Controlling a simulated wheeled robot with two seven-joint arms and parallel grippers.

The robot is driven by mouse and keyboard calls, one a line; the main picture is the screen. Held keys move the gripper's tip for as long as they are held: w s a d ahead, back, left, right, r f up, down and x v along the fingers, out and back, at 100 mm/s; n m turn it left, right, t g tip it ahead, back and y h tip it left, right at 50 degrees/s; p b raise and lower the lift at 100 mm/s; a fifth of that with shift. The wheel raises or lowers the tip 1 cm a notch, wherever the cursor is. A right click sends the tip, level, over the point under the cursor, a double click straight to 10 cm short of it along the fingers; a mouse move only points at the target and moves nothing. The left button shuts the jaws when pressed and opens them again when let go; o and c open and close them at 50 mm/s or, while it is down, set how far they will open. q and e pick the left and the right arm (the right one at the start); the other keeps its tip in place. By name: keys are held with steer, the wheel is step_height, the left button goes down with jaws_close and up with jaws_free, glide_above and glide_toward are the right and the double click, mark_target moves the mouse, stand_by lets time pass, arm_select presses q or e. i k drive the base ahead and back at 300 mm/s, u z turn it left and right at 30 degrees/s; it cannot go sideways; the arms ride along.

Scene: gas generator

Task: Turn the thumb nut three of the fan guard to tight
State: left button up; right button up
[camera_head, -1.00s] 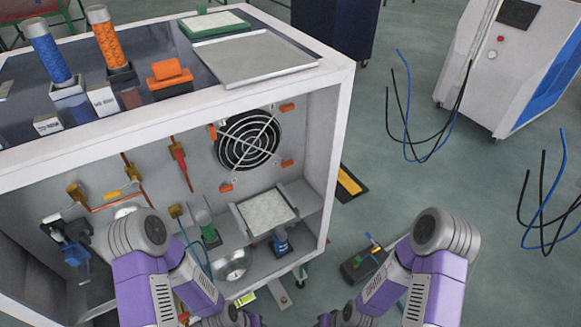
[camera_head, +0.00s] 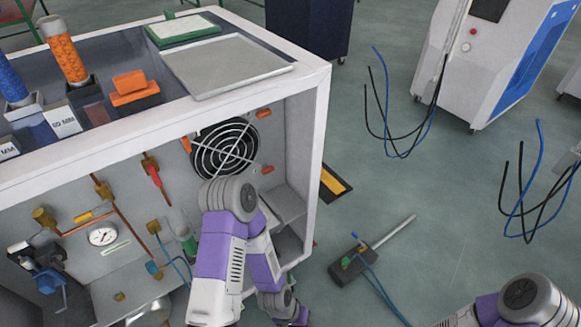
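The round black fan guard (camera_head: 224,148) is on the cabinet's inner back wall. Three orange thumb nuts show around it: upper right (camera_head: 264,113), lower right (camera_head: 267,169) and left (camera_head: 186,144). I cannot tell from the picture which nut is number three or how tight each is. My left arm rises in front of the cabinet opening below the guard; its gripper is not visible. My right arm is at the bottom right corner, with its gripper out of frame.
The white cabinet frame (camera_head: 320,140) edges the opening at top and right. Inside are a gauge (camera_head: 103,235), copper pipes and valves at left. A metal tray (camera_head: 225,66) lies on top. A black box with a rod (camera_head: 349,264) sits on the floor at right.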

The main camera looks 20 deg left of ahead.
mark_target(266, 169)
steer(key=i, duration=0.2)
steer(key=u, duration=1.1)
